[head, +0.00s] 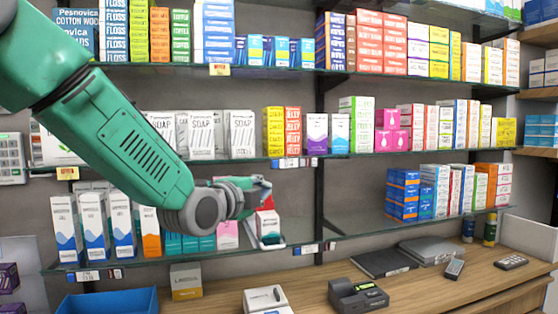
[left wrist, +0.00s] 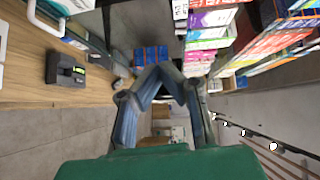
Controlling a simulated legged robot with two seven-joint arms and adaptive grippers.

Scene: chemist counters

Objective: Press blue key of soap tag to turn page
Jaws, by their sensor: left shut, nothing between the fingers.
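White soap boxes (head: 202,135) stand in a row on the middle glass shelf in the head view, partly behind my left arm. A small yellow tag (head: 67,173) hangs on that shelf's edge at the left. A white tag (head: 288,163) is on the same edge, right of my arm. My left gripper (head: 262,184) is shut and empty, below the middle shelf and right of the soap boxes. Its fingers meet in the left wrist view (left wrist: 164,72). My right gripper is not in view.
A red and white item (head: 268,225) stands on the lower shelf just below my gripper. Yellow and red boxes (head: 282,132) stand right of the soap. A card terminal (head: 358,296) and a dark folder (head: 383,263) are on the wooden counter. Open air lies right of my gripper.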

